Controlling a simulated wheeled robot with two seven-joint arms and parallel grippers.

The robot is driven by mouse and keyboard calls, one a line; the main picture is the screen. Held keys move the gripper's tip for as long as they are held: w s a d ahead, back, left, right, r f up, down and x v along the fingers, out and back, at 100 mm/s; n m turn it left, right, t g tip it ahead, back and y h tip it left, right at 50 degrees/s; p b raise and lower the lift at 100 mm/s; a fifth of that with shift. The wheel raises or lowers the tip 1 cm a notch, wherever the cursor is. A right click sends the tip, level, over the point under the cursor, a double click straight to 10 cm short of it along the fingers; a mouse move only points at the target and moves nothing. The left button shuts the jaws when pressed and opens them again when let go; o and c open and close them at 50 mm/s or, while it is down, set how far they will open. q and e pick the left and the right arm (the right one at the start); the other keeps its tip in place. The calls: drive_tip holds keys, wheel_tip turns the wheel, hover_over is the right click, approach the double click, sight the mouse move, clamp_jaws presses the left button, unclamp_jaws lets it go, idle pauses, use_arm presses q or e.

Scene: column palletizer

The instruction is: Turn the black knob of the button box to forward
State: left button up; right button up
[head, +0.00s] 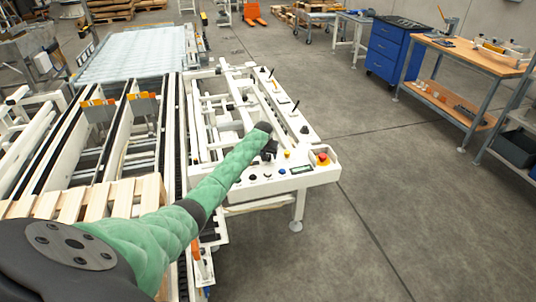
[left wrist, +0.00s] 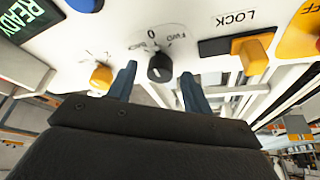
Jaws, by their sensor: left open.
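The black knob (left wrist: 160,67) sits on the white button box panel in the left wrist view, with the labels BACK, 0 and FWD around it. A small pale mark shows on its face, but I cannot tell surely which label it points to. My left gripper (left wrist: 159,72) is open, with one blue-grey finger on each side of the knob; I cannot tell whether they touch it. In the head view the button box (head: 318,177) is at the end of the white conveyor frame, and my left gripper (head: 268,148) is over its far left part. The right gripper is not in view.
In the left wrist view, a yellow LOCK switch (left wrist: 250,54), a yellow knob (left wrist: 101,76) and a READY display (left wrist: 28,28) are near the black knob. A red emergency stop (head: 322,158) is on the box's right end. Open floor lies to the right.

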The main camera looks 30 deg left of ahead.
use_arm(q)
drive_tip(key=c, duration=1)
drive_tip(key=shift+o, duration=0.2)
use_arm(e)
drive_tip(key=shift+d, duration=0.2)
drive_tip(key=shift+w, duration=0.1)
use_arm(q)
drive_tip(key=shift+a+m, duration=0.1)
drive_tip(key=shift+m, duration=0.7)
drive_tip(key=shift+m+h+b, duration=0.45)
drive_tip(key=shift+m+h, duration=0.05)
drive_tip(key=shift+m, duration=0.2)
drive_tip(key=m+h+b, duration=0.2)
drive_tip(key=m+b, duration=0.1)
drive_tip(key=m, duration=0.2)
drive_tip(key=shift+a, duration=0.15)
drive_tip(key=shift+m+b, duration=0.35)
drive_tip(key=shift+m, duration=0.25)
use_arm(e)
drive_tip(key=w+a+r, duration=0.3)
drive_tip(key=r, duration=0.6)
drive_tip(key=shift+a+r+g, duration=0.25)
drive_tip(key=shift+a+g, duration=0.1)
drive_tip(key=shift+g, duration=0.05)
